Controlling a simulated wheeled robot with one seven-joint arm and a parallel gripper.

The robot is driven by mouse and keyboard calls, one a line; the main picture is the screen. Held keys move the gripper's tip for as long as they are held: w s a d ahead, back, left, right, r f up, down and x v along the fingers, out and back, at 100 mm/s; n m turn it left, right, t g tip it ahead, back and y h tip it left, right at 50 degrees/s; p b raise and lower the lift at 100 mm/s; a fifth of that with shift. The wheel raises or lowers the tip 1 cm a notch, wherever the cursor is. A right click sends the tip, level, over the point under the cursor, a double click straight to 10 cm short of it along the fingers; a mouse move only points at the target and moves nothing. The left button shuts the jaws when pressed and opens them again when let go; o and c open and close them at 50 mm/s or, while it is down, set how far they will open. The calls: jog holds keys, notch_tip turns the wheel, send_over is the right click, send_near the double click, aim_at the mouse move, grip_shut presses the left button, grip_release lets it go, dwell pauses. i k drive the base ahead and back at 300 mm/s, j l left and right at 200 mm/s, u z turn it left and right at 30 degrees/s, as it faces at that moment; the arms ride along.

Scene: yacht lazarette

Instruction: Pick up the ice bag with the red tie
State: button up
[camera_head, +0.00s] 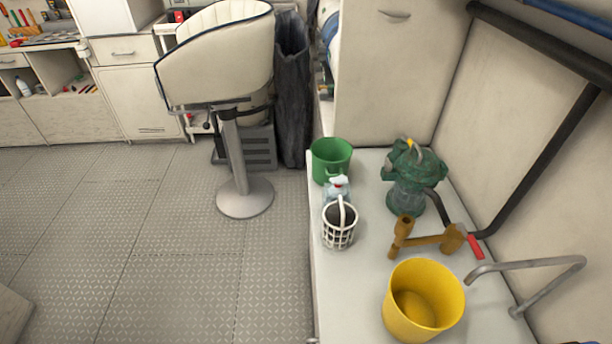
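A small, pale blue, clear ice bag (335,190) with a red tie at its top is on the white counter (350,300). It stands between a green bucket (331,161) behind it and a white basket strainer (339,228) in front of it. The strainer and its upright handle hide the lower part of the bag. I cannot tell whether the bag touches either one. My gripper is not in view.
A green pump (411,178), a brass valve with a red handle (430,240), a yellow bucket (424,302) and a bent metal pipe (528,265) occupy the counter's right side. A white pedestal seat (222,62) stands left. The grey floor (130,240) left of the counter is clear.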

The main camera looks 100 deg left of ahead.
aim_at(339, 185)
jog(key=u, duration=2.2)
jog(key=j+z, duration=0.15)
jog(key=z, duration=0.6)
jog(key=j+z, duration=0.3)
jog(key=j, duration=0.15)
jog(key=k+j+z, duration=0.25)
jog(key=j, duration=0.2)
jog(key=j+z, duration=0.3)
jog(key=j, duration=0.15)
jog(key=k+j, duration=0.15)
jog(key=j, duration=0.15)
jog(key=k+j, duration=0.1)
jog(key=j, duration=0.2)
jog(key=k+j, duration=0.15)
jog(key=j+z, duration=0.05)
jog(key=j, duration=0.1)
